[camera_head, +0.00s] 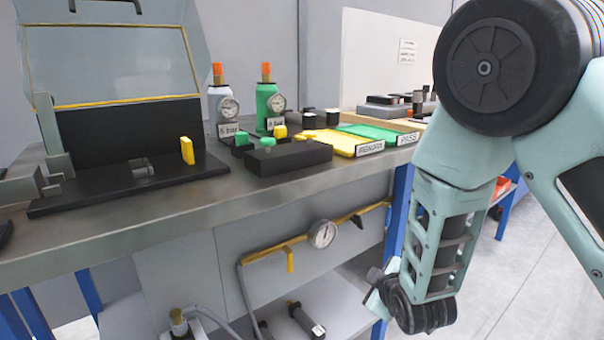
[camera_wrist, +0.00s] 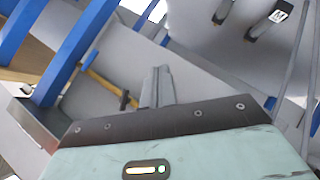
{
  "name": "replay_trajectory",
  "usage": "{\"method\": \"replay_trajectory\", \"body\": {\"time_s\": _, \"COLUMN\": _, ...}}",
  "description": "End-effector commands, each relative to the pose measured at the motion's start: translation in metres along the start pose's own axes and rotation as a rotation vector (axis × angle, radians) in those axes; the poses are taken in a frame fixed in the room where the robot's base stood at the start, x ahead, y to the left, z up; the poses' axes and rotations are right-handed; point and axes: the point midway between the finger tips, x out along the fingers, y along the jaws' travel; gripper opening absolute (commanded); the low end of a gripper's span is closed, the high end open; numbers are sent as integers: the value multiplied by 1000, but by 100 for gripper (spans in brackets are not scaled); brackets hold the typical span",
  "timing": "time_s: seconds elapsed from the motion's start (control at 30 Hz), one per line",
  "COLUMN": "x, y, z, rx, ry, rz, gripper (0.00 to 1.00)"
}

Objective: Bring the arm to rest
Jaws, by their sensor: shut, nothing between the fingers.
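My arm comes in from the upper right of the head view, bends, and hangs down in front of the workbench (camera_head: 120,228), with its wrist below the bench top. In the wrist view my gripper (camera_wrist: 160,74) has its two grey fingers together, shut and empty. Nothing is in contact with the fingertips there. In the head view the gripper is mostly hidden behind the wrist, so its fingers are hard to make out.
A black fixture with a clear raised lid (camera_head: 110,62) stands on the bench at left. A green bottle (camera_head: 268,106) with a gauge, a yellow tray (camera_head: 345,143) and a green PASS tray (camera_head: 380,133) stand farther right. A pressure gauge (camera_head: 322,234) and blue legs (camera_head: 396,212) are near my wrist. Floor is clear at right.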

Motion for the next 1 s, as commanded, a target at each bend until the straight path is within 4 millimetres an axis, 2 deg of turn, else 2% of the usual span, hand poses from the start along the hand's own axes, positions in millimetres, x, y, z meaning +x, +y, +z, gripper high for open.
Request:
{"method": "replay_trajectory", "body": {"time_s": 0.03, "x": -16, "y": -10, "z": -11, "rx": 81, "ry": -16, "rz": -86, "gripper": 0}}
{"method": "replay_trajectory", "body": {"time_s": 0.17, "x": -65, "y": -42, "z": -32, "rx": 245, "ry": -95, "rz": -323, "gripper": 0}}
{"method": "replay_trajectory", "body": {"time_s": 0.3, "x": -134, "y": -69, "z": -44, "rx": 344, "ry": -215, "rz": -538, "gripper": 0}}
{"method": "replay_trajectory", "body": {"time_s": 0.5, "x": -226, "y": -87, "z": -35, "rx": 368, "ry": -420, "rz": -705, "gripper": 0}}
{"method": "replay_trajectory", "body": {"time_s": 0.8, "x": -322, "y": -85, "z": 5, "rx": 321, "ry": -699, "rz": -719, "gripper": 0}}
{"method": "replay_trajectory", "body": {"time_s": 1.0, "x": -346, "y": -51, "z": -23, "rx": 325, "ry": -696, "rz": -726, "gripper": 0}}
